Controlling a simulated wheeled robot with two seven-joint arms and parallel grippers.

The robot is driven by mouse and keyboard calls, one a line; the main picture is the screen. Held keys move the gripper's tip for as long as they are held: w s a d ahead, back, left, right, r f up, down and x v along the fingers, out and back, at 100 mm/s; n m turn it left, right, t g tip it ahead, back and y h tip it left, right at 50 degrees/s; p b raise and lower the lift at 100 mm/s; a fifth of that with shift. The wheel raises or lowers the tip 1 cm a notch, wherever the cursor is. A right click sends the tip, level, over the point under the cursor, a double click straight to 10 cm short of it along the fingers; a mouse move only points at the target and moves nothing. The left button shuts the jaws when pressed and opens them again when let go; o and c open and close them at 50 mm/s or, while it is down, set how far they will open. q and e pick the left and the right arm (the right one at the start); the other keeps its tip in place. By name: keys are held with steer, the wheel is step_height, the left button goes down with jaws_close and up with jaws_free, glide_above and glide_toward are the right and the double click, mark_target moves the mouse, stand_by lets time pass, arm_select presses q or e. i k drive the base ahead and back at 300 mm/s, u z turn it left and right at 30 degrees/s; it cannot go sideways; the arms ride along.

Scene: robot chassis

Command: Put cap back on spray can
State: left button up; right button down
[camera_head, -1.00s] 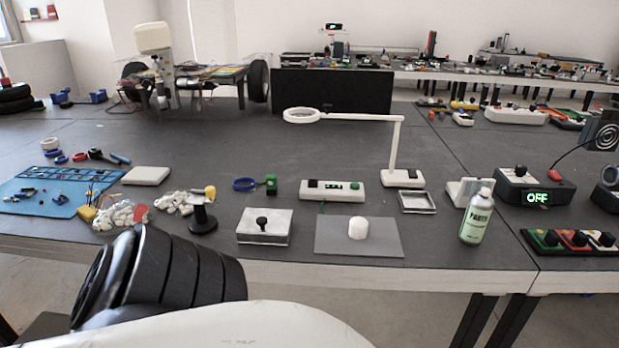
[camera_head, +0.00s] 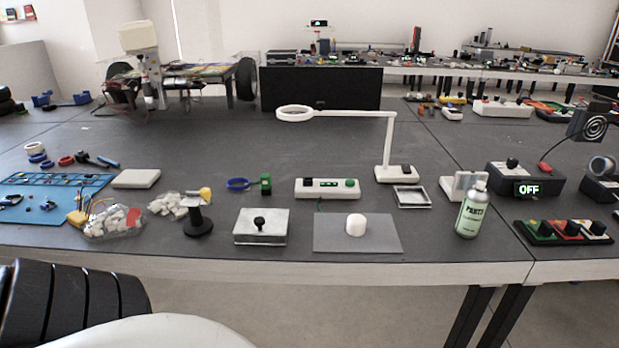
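The spray can (camera_head: 473,210) stands upright near the right front of the table. It has a pale green body with a dark-lettered label, and its top is bare and whitish. A white rounded cap (camera_head: 356,225) sits on a flat grey mat (camera_head: 330,239) to the left of the can, apart from it. Neither of my grippers is in the picture.
A silver box with a black knob (camera_head: 261,226) stands left of the mat. A white magnifier lamp (camera_head: 388,150) rises behind it. A small empty tray (camera_head: 411,197), a white stand (camera_head: 458,186) and an OFF-display box (camera_head: 524,181) stand near the can. The table front edge is close.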

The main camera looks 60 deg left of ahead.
mark_target(475, 202)
steer(key=u, duration=0.75)
